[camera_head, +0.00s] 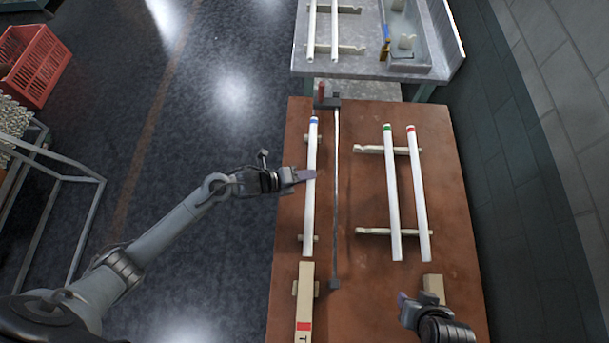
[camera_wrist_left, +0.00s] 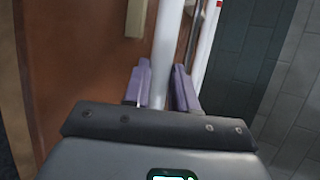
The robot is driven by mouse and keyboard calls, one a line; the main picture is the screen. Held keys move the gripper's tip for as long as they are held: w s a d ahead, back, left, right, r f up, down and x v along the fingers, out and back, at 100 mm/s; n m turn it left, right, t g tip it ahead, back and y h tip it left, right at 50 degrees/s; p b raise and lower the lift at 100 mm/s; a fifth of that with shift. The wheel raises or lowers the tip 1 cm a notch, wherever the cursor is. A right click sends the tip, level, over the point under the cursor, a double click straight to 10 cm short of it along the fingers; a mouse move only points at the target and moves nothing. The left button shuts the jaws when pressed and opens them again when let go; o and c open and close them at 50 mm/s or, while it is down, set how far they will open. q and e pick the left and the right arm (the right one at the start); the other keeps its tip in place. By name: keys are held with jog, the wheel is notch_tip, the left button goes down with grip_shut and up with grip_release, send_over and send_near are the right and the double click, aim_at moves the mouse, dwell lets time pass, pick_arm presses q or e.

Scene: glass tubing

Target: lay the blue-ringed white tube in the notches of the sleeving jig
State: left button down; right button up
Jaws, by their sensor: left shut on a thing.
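The blue-ringed white tube (camera_head: 311,170) lies lengthwise along the left of the brown table, its blue ring at the far end. My left gripper (camera_head: 305,176) is shut on it near its middle. In the left wrist view the white tube (camera_wrist_left: 162,60) passes between the two purple fingers (camera_wrist_left: 160,88). Small pale notched blocks, seemingly the jig, show by the tube's far part (camera_head: 316,140) and near part (camera_head: 308,238). I cannot tell whether the tube rests fully in the notches. My right gripper (camera_head: 415,298) is at the near right; its opening is unclear.
A green-ringed tube (camera_head: 392,190) and a red-ringed tube (camera_head: 418,190) lie on two notched bars to the right. A thin metal rod (camera_head: 335,200) runs just right of the blue-ringed tube. A long block with a red mark (camera_head: 306,300) is nearer. A metal bench (camera_head: 370,65) stands beyond.

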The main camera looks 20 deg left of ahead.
pick_arm(q)
jog(key=shift+f, duration=0.2)
jog(key=shift+f, duration=0.1)
jog(key=shift+f+b, duration=0.4)
jog(key=shift+b, duration=0.1)
jog(key=shift+f, duration=0.1)
jog(key=c, duration=0.9)
grip_release()
